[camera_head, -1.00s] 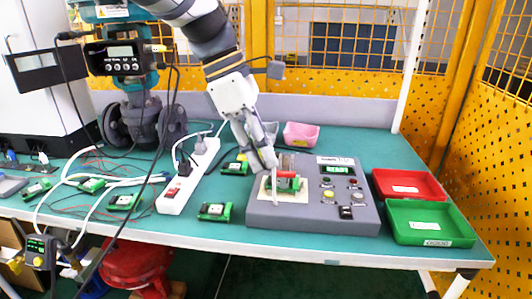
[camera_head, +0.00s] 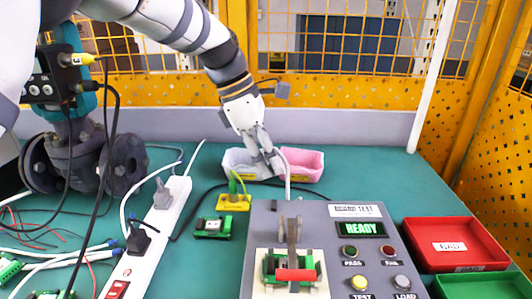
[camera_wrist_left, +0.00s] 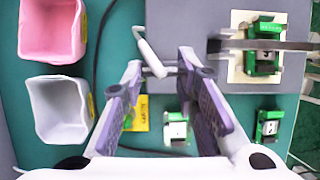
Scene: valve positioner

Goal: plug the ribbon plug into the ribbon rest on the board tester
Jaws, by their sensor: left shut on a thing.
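The board tester (camera_head: 335,222) is a grey box with a "READY" display and buttons. My left gripper (camera_head: 273,168) is behind its far left corner, in front of two bins. A curved white ribbon (camera_head: 285,165) runs from beside the fingers toward the tester's back edge. In the left wrist view the ribbon (camera_wrist_left: 147,48) has one end between the fingertips of my left gripper (camera_wrist_left: 160,70), which is shut on it; the plug itself is barely visible there. A small black part (camera_head: 273,206) sits near the tester's back edge; I cannot tell whether it is the ribbon rest.
A grey lever (camera_head: 293,235) with a red handle (camera_head: 297,275) stands over a green board on the tester. Pink (camera_head: 303,163) and white (camera_head: 240,163) bins are behind. A red tray (camera_head: 455,246) is at right, a power strip (camera_head: 158,235) at left.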

